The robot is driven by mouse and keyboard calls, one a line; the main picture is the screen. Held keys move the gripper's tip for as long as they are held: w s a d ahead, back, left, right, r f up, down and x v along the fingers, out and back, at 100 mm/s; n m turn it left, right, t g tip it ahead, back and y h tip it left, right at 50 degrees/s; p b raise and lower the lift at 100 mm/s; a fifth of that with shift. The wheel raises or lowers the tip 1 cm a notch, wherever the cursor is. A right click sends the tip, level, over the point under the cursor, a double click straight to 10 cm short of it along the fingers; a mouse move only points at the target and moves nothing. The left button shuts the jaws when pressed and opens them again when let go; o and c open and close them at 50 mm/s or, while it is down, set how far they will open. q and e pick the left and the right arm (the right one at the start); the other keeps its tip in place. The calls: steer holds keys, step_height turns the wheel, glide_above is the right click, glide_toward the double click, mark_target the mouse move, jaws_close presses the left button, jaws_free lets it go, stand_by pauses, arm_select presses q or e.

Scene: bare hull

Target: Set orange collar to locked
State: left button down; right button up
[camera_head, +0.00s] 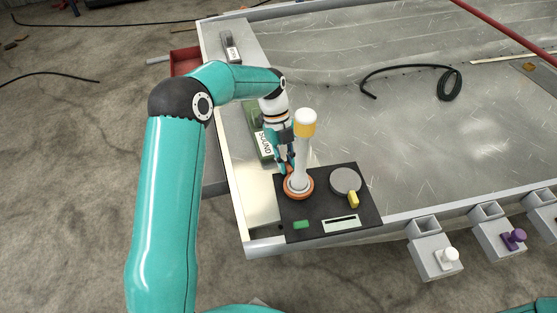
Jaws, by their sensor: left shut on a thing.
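The orange collar (299,191) is a ring around the foot of an upright white post (302,160) with a yellow band near its top (305,129). It sits on a black panel (373,215) at the near left corner of the hull. My left gripper (288,172) reaches down on the left side of the post, with its fingers shut at the collar. The fingertips are small and partly cover the collar's left rim. No lock marking can be made out on the collar. My right gripper is not in view.
The panel also bears a grey disc (345,181), a yellow lever (353,199), a green block (301,225) and a slotted plate (341,223). A box labelled SOUND (265,145) stands behind. Brackets with a white knob (449,256) and purple knob (514,237) line the front edge.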

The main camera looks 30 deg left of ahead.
arm_select(q)
steer(key=shift+w+d+m+g+p, duration=0.35)
steer(key=shift+d+m, duration=0.15)
steer(key=shift+m, duration=0.3)
steer(key=c, duration=1.1)
jaws_free()
steer(key=shift+a, duration=0.1)
steer(key=shift+w+r, duration=0.1)
steer(key=shift+a+r, duration=0.15)
steer(key=shift+r, duration=0.1)
steer(key=v, duration=1.1)
